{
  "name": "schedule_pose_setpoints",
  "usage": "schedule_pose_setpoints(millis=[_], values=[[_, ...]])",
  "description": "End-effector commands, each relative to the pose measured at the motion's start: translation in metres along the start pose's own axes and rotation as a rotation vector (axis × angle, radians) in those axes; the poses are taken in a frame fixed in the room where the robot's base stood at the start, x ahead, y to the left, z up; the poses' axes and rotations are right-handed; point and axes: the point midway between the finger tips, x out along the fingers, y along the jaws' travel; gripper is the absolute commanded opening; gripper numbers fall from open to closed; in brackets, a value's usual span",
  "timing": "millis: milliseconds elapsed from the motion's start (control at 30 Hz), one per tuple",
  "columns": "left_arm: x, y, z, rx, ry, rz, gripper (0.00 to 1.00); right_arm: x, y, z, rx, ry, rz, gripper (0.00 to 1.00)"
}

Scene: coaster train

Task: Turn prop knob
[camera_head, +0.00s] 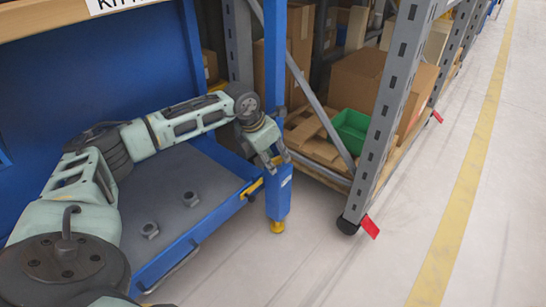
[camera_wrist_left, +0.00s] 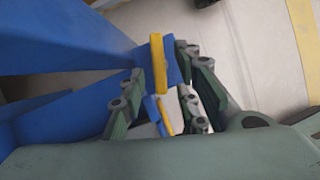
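A blue upright post (camera_head: 279,200), which looks like the prop, stands at the front right corner of the blue cart, with a yellow foot (camera_head: 277,227) at its bottom. A yellow handle-like piece (camera_head: 251,187) sits beside it at the tray corner. My left gripper (camera_head: 277,159) is at the post, pointing down. In the left wrist view its fingers (camera_wrist_left: 160,100) stand apart, on either side of a blue part with a yellow bar (camera_wrist_left: 157,62); whether they touch it is unclear. I cannot tell which yellow part is the knob. My right gripper is not in view.
A grey rack upright (camera_head: 388,120) with a red tag (camera_head: 370,227) stands to the right. A green bin (camera_head: 350,130) and boxes sit on the rack. The floor right of the post is clear.

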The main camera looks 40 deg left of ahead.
Motion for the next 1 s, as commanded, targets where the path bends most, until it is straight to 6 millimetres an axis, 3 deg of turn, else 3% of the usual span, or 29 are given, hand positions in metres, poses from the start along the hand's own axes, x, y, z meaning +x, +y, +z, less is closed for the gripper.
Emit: schedule_pose_setpoints(millis=[267, 700, 1000], values=[[-0.009, 0.000, 0.001, 0.000, -0.003, 0.000, 0.30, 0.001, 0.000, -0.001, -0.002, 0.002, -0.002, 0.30], [-0.095, 0.001, 0.000, 0.000, -0.003, 0.002, 0.30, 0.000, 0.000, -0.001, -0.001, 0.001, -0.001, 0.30], [-0.120, 0.000, 0.000, -0.001, -0.001, 0.000, 0.30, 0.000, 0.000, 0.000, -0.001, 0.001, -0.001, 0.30]])
